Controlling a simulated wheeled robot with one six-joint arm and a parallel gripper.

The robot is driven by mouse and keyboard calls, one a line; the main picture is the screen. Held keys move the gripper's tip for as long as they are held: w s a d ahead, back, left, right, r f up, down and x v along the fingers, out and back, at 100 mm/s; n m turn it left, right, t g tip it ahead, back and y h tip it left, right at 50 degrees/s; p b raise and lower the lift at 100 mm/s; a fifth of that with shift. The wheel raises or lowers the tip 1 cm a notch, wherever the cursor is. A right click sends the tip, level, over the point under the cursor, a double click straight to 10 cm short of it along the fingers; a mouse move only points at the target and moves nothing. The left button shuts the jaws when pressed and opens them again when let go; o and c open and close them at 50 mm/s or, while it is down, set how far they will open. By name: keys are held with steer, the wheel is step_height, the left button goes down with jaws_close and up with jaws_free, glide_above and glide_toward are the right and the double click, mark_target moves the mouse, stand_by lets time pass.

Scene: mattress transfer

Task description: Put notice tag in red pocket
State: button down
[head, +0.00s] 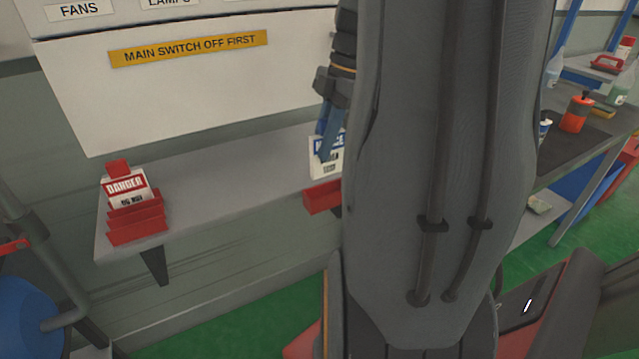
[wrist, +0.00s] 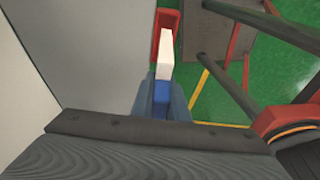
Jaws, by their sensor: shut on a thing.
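The notice tag (head: 319,160), white with a blue band, is held upright in my gripper (head: 328,140), which is shut on its upper part. In the wrist view the tag (wrist: 166,55) shows as a white edge with a blue part between the fingers (wrist: 162,92). The red pocket (head: 318,198) sits at the shelf's front edge, just below the tag in the head view and partly hidden by my arm. In the wrist view the red pocket (wrist: 156,38) lies beside and beyond the tag's far end. I cannot tell whether the tag's lower edge is inside the pocket.
Another red holder (head: 137,222) with a danger tag (head: 126,190) stands at the shelf's left end. The grey shelf (head: 215,180) between is clear. A white panel (head: 180,85) rises behind it. A workbench with bottles (head: 577,113) is at the right.

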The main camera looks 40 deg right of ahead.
mark_target(323, 176)
step_height(323, 176, down, 8)
steer(key=shift+s+f+p, duration=0.1)
steer(key=shift+p, duration=0.4)
steer(key=shift+f, duration=0.15)
steer(key=c, duration=1.7)
jaws_free()
